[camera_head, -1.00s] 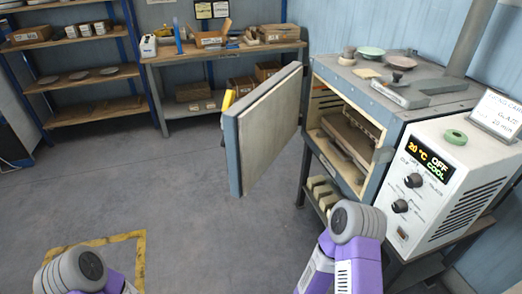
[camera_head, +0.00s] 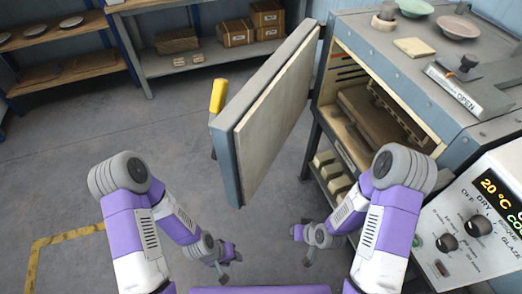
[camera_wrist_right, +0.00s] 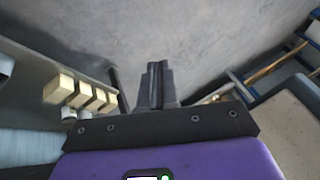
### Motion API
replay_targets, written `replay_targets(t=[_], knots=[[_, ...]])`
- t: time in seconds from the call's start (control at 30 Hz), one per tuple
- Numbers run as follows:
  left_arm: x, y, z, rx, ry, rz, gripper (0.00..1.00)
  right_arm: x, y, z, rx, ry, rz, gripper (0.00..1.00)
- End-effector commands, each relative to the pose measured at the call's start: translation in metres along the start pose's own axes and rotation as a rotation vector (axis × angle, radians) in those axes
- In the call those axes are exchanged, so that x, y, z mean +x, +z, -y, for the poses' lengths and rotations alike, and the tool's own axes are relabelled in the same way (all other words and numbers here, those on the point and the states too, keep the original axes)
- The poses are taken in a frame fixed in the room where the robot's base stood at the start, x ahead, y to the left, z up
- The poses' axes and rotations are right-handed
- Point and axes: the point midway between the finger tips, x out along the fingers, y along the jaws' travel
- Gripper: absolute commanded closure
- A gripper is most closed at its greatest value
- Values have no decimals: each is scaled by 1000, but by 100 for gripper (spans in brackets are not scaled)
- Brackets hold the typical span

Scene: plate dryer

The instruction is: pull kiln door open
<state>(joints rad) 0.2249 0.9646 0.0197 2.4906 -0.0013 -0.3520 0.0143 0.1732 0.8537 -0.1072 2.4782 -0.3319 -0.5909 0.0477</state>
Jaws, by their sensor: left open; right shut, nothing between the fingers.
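The kiln door (camera_head: 262,125) is a thick slab with a grey-blue edge and a pale inner face. It stands swung well out from the kiln (camera_head: 408,62), whose chamber opening shows. The yellow handle (camera_head: 218,95) is on the door's outer side, near its free edge. My left gripper (camera_head: 222,276) is open and empty, low in front of the door and apart from it. My right gripper (camera_head: 306,258) is shut and empty, below the kiln's front. In the right wrist view its closed fingers (camera_wrist_right: 156,84) point over bare floor.
Cream blocks (camera_head: 333,172) sit on the shelf under the kiln and also show in the right wrist view (camera_wrist_right: 80,93). The control box (camera_head: 470,230) is at the right. Shelves (camera_head: 190,60) stand at the back. The floor (camera_head: 80,160) left of the door is clear.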

Motion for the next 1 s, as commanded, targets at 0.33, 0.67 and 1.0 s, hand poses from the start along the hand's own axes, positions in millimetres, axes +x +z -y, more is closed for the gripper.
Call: replay_targets(t=[0.33, 0.67, 1.0], knots=[[-11, 1, -4, 0, 0, 0, 57, -138, -149, 56, -594, -349, -674, 100], [-15, 1, -6, 0, 0, 0, 57, -236, -140, 100, -846, -673, -865, 100], [-10, 0, -4, 0, 0, 0, 57, -222, -150, 136, -867, -708, -870, 100]])
